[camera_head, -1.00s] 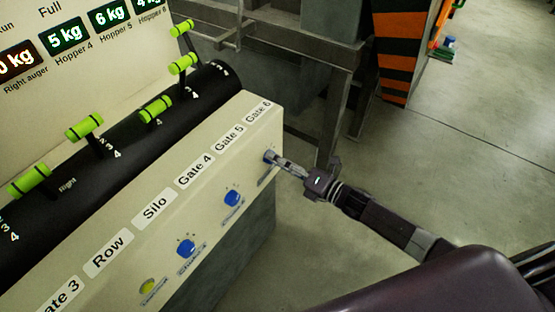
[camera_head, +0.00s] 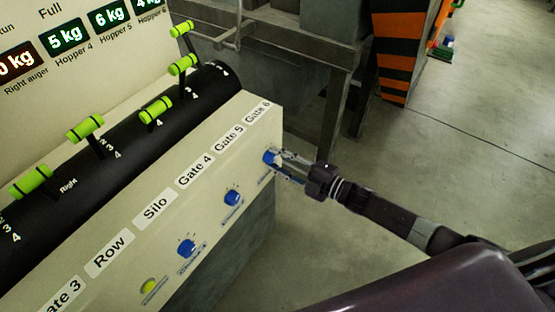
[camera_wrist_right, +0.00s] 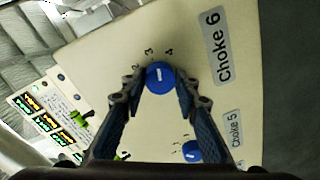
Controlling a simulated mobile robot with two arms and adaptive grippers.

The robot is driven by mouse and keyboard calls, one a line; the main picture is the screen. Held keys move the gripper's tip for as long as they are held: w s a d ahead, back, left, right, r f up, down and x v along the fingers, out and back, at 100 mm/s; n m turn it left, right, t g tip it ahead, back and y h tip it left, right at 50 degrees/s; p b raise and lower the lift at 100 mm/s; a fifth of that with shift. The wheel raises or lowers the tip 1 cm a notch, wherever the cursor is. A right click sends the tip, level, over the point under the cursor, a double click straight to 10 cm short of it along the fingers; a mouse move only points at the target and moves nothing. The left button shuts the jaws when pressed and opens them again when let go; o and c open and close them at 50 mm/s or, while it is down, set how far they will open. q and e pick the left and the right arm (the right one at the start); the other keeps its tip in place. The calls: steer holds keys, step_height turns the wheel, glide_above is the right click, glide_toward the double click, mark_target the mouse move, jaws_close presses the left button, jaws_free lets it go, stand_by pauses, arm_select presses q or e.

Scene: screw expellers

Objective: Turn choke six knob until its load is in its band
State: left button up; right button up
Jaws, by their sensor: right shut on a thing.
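The choke 6 knob (camera_wrist_right: 160,77) is round and blue with a short white mark. It sits on the cream panel beside the "Choke 6" label (camera_wrist_right: 215,46), with numbers 2, 3 and 4 along its upper side. The mark looks to point between 3 and 4. My right gripper (camera_wrist_right: 160,82) has its fingertips on either side of the knob, shut on it. In the head view the right gripper (camera_head: 278,164) reaches the knob (camera_head: 269,157) at the panel's far end. The Hopper 6 readout (camera_head: 148,3) is green but cut off at the top edge. My left gripper is out of view.
The choke 5 knob (camera_wrist_right: 191,151) is close to one finger. Other blue knobs (camera_head: 187,247) and a yellow knob (camera_head: 148,286) line the panel front. Green-handled levers (camera_head: 155,110) stand on the black drum.

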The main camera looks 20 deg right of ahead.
steer(key=m, duration=0.5)
steer(key=shift+f+m, duration=0.1)
steer(key=shift+m, duration=0.2)
stand_by(0.5)
steer(key=o, duration=1.1)
steer(key=shift+y, duration=0.3)
steer(key=shift+o, duration=0.2)
steer(key=shift+s+d, duration=0.1)
steer(key=v, duration=1.1)
steer(key=shift+s+d, duration=0.25)
steer(key=shift+d, duration=0.05)
